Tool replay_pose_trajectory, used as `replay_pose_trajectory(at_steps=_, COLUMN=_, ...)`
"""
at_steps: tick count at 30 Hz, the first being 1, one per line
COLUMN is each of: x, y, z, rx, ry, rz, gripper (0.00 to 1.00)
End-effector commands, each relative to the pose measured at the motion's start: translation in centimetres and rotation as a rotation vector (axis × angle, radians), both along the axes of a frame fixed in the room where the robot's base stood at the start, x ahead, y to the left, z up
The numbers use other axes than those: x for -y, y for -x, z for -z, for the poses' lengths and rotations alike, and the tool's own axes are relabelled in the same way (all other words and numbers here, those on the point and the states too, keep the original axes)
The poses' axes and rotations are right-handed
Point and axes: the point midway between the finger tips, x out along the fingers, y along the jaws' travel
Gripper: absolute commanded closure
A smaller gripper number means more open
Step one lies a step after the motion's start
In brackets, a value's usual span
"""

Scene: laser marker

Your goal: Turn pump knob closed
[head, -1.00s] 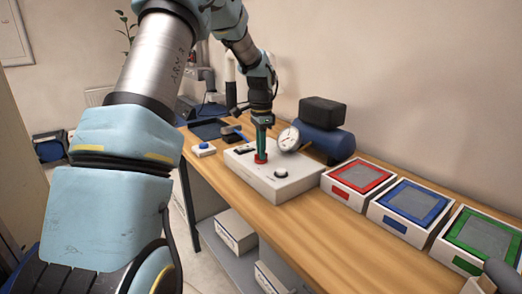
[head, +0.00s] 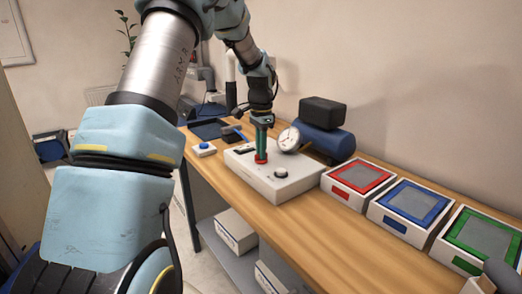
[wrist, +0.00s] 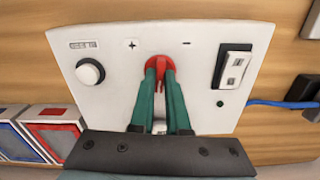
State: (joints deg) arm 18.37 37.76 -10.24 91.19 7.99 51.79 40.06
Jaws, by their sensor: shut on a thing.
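The pump knob (wrist: 158,63) is red and sits in the middle of the white pump panel (wrist: 115,105) in the wrist view, between a plus mark and a minus mark. In the head view the red knob (head: 261,159) shows at the foot of my gripper, on top of the white pump box (head: 290,185). My gripper (wrist: 160,82) points down at the panel, its green fingers shut on the red knob. The fingers hide part of the knob. My gripper also shows in the head view (head: 261,150).
A white round dial (wrist: 90,72) and a black-framed switch (wrist: 233,70) flank the knob. A gauge (head: 289,138) and a blue tank (head: 325,142) stand behind the box. Red (head: 357,178), blue and green framed trays stand to the right. A blue button (head: 203,147) is at left.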

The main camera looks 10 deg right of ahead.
Motion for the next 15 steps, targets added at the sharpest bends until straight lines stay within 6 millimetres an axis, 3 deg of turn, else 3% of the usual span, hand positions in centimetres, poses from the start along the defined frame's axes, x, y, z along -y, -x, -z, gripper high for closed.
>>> replay_pose_trajectory(at_steps=15, x=0.08, y=0.03, z=-0.09, rx=0.001, ry=-0.001, rz=-0.466, gripper=1.0)
